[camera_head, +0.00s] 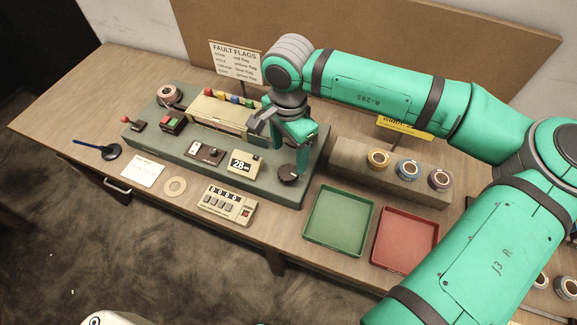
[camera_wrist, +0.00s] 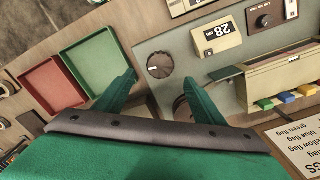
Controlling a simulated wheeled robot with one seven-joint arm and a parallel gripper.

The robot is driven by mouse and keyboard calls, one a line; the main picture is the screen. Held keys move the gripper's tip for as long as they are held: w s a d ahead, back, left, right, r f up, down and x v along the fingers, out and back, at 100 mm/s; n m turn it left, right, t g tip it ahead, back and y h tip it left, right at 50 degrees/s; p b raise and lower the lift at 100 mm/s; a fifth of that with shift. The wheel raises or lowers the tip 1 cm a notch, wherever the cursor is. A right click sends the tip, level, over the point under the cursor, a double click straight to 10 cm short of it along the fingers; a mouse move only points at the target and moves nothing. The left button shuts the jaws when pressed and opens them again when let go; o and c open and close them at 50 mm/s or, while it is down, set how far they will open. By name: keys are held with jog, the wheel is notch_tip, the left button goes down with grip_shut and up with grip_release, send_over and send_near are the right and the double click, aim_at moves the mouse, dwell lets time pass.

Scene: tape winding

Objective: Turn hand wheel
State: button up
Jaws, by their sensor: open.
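The hand wheel is a small dark round knob (camera_head: 288,176) at the front right corner of the grey-green machine base (camera_head: 240,177). In the wrist view the hand wheel (camera_wrist: 160,65) shows in full, just beyond the gap between the fingers. My gripper (camera_head: 282,150) is above the right part of the machine, close to the wheel, with one finger just above and behind it in the head view. In the wrist view my gripper (camera_wrist: 161,82) has its two green fingers spread wide, with nothing held. I see no contact with the wheel.
A display reading 28 (camera_head: 241,163) stands left of the wheel, and a counter (camera_head: 227,204) lies in front. A green tray (camera_head: 338,222) and a red tray (camera_head: 405,238) lie to the right. Tape rolls sit on a wooden block (camera_head: 350,157). A fault flags sign (camera_head: 235,61) stands behind.

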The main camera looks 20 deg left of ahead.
aim_at(289, 172)
notch_tip(289, 172, down, 8)
jog(key=shift+r, duration=0.15)
dwell(0.3)
jog(key=c, duration=1.1)
